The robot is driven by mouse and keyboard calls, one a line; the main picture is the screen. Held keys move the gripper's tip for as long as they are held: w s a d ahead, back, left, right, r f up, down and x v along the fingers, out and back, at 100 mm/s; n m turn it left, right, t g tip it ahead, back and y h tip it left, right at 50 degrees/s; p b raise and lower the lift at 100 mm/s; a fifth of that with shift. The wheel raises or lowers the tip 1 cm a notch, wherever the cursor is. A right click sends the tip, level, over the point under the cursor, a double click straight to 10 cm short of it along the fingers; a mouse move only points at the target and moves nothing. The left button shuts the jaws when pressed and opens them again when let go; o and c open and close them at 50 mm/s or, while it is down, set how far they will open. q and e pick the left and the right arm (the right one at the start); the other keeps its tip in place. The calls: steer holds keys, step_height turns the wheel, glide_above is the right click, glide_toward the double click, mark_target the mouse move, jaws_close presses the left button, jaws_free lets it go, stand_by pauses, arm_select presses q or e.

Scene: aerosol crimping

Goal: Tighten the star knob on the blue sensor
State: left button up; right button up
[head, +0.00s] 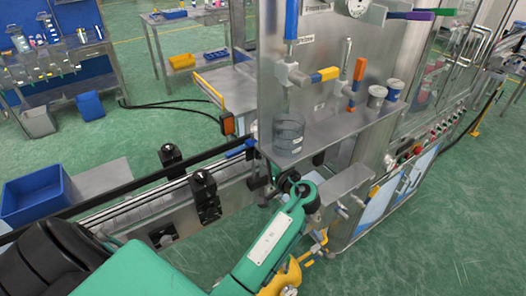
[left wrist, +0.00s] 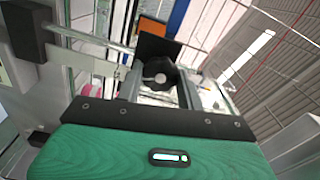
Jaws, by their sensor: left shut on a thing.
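A black star knob (left wrist: 160,72) with a pale centre shows in the left wrist view, between the two fingers of my left gripper (left wrist: 158,92). The gripper is shut on it. In the head view my left gripper (head: 300,190) is at the front of the machine, below the steel shelf, at the conveyor's right end. There the knob is largely hidden by the gripper. A small blue part (head: 240,148), perhaps the blue sensor, sits by the conveyor rail, up and left of the gripper. My right gripper does not show.
The conveyor (head: 145,207) with black clamp blocks (head: 205,192) runs to the left of the gripper. A clear cylinder (head: 289,133) stands on the steel shelf (head: 340,125) just above. Valves with coloured handles are on the upright panel. A blue bin (head: 38,193) is at the far left.

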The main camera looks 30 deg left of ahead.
arm_select(q)
steer(key=shift+m+p, duration=1.1)
steer(key=shift+m, duration=0.8)
steer(key=shift+f, duration=0.1)
steer(key=o, duration=1)
